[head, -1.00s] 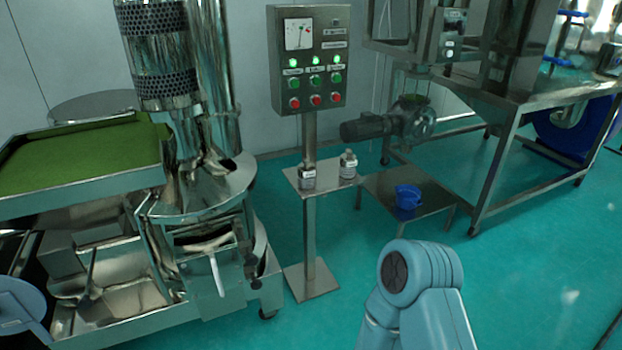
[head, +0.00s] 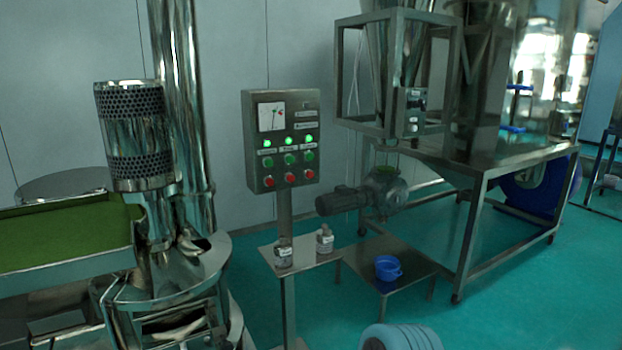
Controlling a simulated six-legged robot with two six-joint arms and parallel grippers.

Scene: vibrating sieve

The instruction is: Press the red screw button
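A steel control panel (head: 282,141) stands on a post in the middle of the head view. It has a dial gauge at its upper left and a row of lit green lamps. Below the lamps is a row of green buttons, and below those a row of red buttons: left (head: 269,181), middle (head: 290,177) and right (head: 309,174). Their labels are too small to read, so I cannot tell which one is the screw button. Part of my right arm shows at the bottom edge. Neither gripper is in view, and nothing of mine touches the panel.
Two small bottles stand on the shelf (head: 309,262) below the panel. A low table (head: 415,264) with a blue cup (head: 388,268) is to its right. The sieve machine (head: 150,230) is at left, and a large steel frame (head: 480,165) at right. Some green floor is clear.

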